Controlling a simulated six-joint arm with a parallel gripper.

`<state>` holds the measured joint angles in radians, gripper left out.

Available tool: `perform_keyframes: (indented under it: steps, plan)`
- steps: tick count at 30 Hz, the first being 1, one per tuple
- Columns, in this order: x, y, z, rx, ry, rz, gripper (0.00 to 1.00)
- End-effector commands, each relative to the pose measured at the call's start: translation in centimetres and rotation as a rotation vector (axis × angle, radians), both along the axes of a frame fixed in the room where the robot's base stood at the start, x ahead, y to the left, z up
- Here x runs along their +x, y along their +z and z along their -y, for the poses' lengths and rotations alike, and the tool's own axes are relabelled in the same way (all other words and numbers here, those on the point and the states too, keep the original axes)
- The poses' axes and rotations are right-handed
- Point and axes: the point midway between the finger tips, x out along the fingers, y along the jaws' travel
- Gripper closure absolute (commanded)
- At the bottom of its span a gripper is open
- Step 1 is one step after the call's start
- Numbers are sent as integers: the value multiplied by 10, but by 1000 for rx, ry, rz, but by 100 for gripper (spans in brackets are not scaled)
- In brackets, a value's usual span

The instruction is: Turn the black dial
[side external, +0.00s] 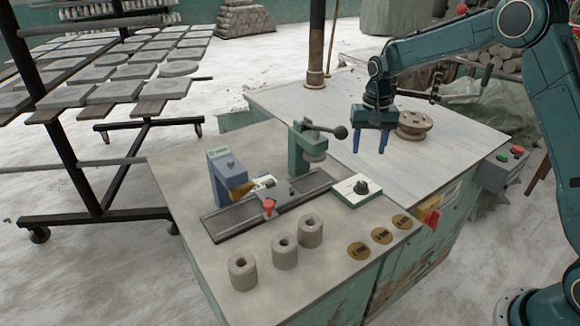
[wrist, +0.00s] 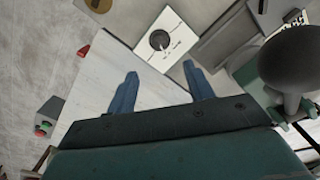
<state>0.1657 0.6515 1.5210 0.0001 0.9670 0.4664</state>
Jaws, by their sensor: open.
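The black dial (side external: 361,187) sits on a white square panel (side external: 349,197) near the right side of the grey worktop. In the wrist view the dial (wrist: 159,40) is beyond my fingertips, on its white panel (wrist: 175,58) with printed marks around the knob. My gripper (side external: 371,148) is open and empty, pointing down above the pale table behind the panel. In the wrist view my gripper (wrist: 163,82) shows its two blue fingers spread apart, not touching the dial. The dial's exact pointer angle is too small to tell.
A green lever press (side external: 308,150) with a black ball handle stands left of the panel. A rail fixture with a red knob (side external: 269,206), several clay cylinders (side external: 284,251) and brass discs (side external: 381,236) occupy the worktop. A round wooden piece (side external: 414,124) lies behind my gripper.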

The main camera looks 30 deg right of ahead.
Motion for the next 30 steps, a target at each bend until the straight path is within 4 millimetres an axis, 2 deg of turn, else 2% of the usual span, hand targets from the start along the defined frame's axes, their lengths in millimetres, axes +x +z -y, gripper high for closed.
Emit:
perform_keyframes:
  steps: [6, 22, 26, 30]
  plan:
    - [0, 17, 0, 0, 0, 1, 48]
    - [-2, 24, -1, -1, 5, 6, 48]
    - [-8, 35, -4, -4, 20, 18, 48]
    - [-20, 56, -11, -8, 53, 45, 48]
